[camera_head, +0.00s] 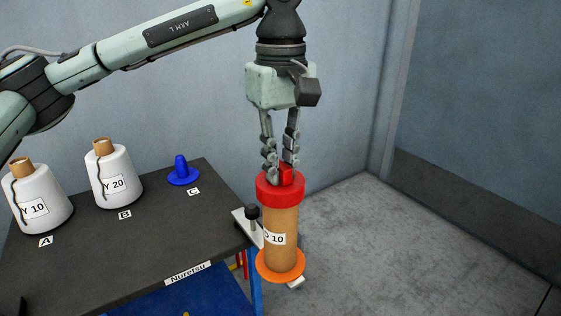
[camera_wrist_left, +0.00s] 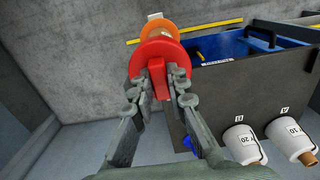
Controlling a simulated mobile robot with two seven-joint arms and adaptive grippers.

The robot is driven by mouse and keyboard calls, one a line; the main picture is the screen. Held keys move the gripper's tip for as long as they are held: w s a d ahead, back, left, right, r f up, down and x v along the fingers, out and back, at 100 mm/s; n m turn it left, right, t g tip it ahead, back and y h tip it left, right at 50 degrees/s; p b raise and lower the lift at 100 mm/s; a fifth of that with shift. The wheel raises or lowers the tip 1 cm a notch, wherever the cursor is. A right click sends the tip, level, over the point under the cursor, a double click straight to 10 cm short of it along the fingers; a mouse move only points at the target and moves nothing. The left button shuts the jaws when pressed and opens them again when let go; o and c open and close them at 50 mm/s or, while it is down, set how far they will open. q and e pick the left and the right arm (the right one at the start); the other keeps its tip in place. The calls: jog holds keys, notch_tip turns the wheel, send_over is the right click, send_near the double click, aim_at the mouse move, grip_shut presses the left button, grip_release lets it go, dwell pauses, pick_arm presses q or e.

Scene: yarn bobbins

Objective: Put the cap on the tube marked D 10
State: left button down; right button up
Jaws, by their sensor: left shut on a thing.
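The tube marked D 10 (camera_head: 281,222) is a brown cylinder standing upright on an orange disc (camera_head: 281,266) beside the table's right edge. A red cap (camera_head: 279,190) is at the top of the tube, in line with it; I cannot tell whether it is fully seated. My left gripper (camera_head: 283,176) points down and is shut on the cap's red grip block. The left wrist view shows the fingers on both sides of the block of the red cap (camera_wrist_left: 158,58), with the orange disc (camera_wrist_left: 155,29) beyond. My right gripper is not in view.
The dark table (camera_head: 150,238) holds white bobbins Y 10 (camera_head: 43,200) at A and Y 20 (camera_head: 115,178) at B, and a blue cap (camera_head: 183,172) at C. A clamp bracket (camera_head: 248,226) is on the table edge by the tube. The floor to the right is clear.

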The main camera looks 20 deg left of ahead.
pick_arm(q)
jog(key=shift+f+b, duration=0.3)
jog(key=shift+f, duration=0.1)
dwell(0.4)
jog(key=c, duration=1.4)
grip_release()
jog(key=shift+r, duration=0.1)
notch_tip(320, 180, up, 12)
